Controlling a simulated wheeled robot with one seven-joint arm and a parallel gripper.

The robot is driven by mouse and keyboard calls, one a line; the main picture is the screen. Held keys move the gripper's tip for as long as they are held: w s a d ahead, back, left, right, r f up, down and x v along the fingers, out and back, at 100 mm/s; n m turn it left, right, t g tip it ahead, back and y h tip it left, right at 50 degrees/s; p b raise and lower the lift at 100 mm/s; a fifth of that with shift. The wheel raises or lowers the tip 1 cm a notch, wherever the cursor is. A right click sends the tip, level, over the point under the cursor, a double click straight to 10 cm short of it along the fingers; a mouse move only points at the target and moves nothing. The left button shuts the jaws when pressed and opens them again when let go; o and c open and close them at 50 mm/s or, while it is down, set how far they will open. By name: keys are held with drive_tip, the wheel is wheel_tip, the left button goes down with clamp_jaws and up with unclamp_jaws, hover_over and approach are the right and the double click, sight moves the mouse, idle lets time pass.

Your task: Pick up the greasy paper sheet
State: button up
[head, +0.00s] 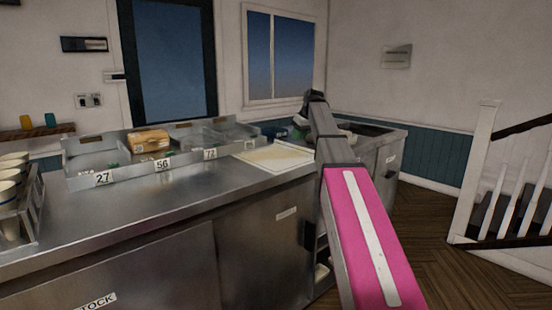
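A pale, yellowish flat sheet (274,156), which looks like the greasy paper, lies on the steel counter (150,208) right of the compartment tray. It lies flat with a pale border around it; I cannot tell whether that border is the sheet's own edge or a board under it. My arm reaches up from the bottom right, just right of the sheet. Its dark far end (313,98) appears above and right of the sheet. No fingers can be made out there, and nothing held is visible.
A steel tray with numbered compartments (133,176) holds a brown-yellow block (149,141). A rack of cups (12,190) stands at the left. Blue and dark items lie behind the sheet, partly hidden by my arm. The front counter is bare. Stairs (505,200) are at right.

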drive_tip(key=shift+x, duration=2.65)
drive_tip(key=shift+w+d, duration=0.15)
drive_tip(key=shift+d, duration=0.05)
clamp_jaws()
